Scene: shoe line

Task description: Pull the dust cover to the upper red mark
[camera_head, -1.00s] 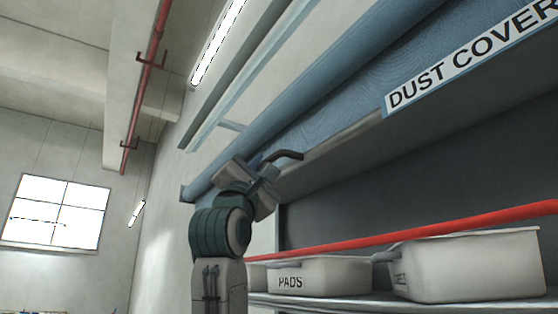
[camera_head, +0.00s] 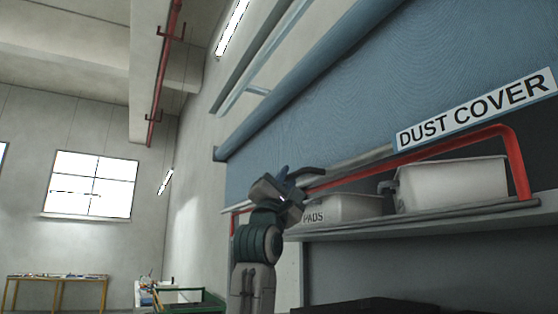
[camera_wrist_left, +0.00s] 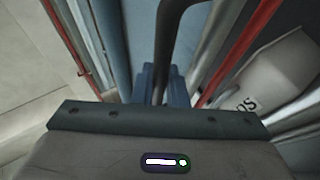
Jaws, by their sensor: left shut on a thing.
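The blue dust cover (camera_head: 320,110) hangs from its roller (camera_head: 300,75), with a "DUST COVER" label at its lower right. Its grey bottom bar (camera_head: 350,162) runs just above and close to the red rail (camera_head: 450,146), which bends down at its right end. Whether bar and rail are level is hard to tell at this slant. My left gripper (camera_head: 286,178) is shut on the dark handle (camera_head: 312,171) at the bar. The left wrist view shows the handle (camera_wrist_left: 177,40) between the blue fingers (camera_wrist_left: 160,84). My right gripper is not in view.
White bins (camera_head: 450,185), one marked PADS, stand on a shelf (camera_head: 440,212) behind and below the red rail. A table (camera_head: 55,280) and a green cart (camera_head: 190,298) are far off at lower left. The floor shows free at left in the wrist view.

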